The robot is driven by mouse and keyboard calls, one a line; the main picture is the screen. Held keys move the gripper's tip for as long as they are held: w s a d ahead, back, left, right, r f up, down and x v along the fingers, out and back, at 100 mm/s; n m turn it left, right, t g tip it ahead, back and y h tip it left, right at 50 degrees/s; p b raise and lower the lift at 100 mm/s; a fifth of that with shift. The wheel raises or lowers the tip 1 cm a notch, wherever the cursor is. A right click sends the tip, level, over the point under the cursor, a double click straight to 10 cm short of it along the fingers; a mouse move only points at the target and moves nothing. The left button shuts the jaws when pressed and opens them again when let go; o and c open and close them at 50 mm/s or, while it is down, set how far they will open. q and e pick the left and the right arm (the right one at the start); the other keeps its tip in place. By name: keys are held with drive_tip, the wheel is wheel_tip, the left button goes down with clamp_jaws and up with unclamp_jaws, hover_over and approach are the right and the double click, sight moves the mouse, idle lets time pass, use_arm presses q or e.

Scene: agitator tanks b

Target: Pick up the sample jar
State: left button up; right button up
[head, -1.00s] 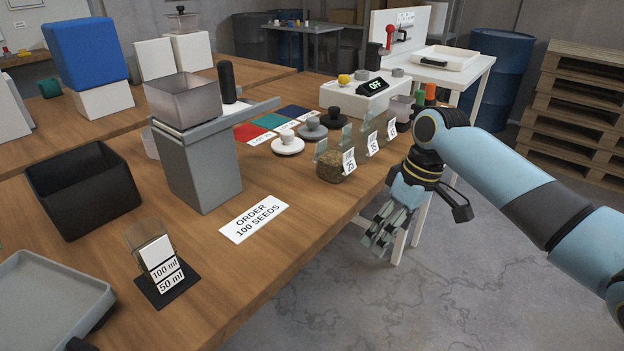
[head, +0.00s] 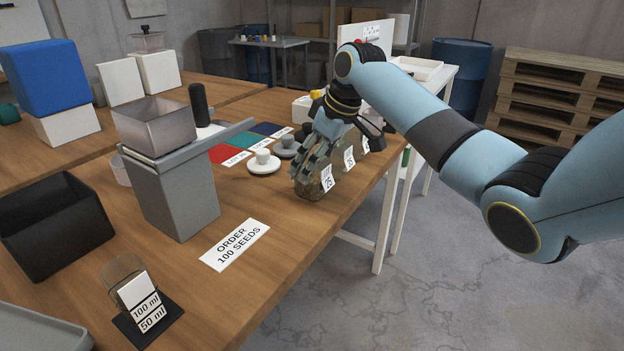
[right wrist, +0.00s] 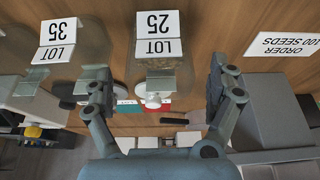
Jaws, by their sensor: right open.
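Several clear sample jars with white lot cards stand in a row along the table's right edge. The nearest jar (head: 307,189) has brownish contents and a card reading 25. The right wrist view shows this LOT 25 jar (right wrist: 160,76) between my fingers, with the LOT 35 jar (right wrist: 38,100) beside it on the left. My right gripper (head: 312,166) is open, its fingers pointing down at the LOT 25 jar and partly hiding it. In the right wrist view the gripper (right wrist: 158,78) has one finger on each side of that jar. My left gripper is not in view.
The grey hopper machine (head: 178,190), white order card (head: 235,245) and black bin (head: 55,225) stand left of the jars. Open floor lies right of the table edge.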

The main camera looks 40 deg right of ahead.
drive_tip(key=shift+x, duration=1.2)
drive_tip(key=c, duration=1.3)
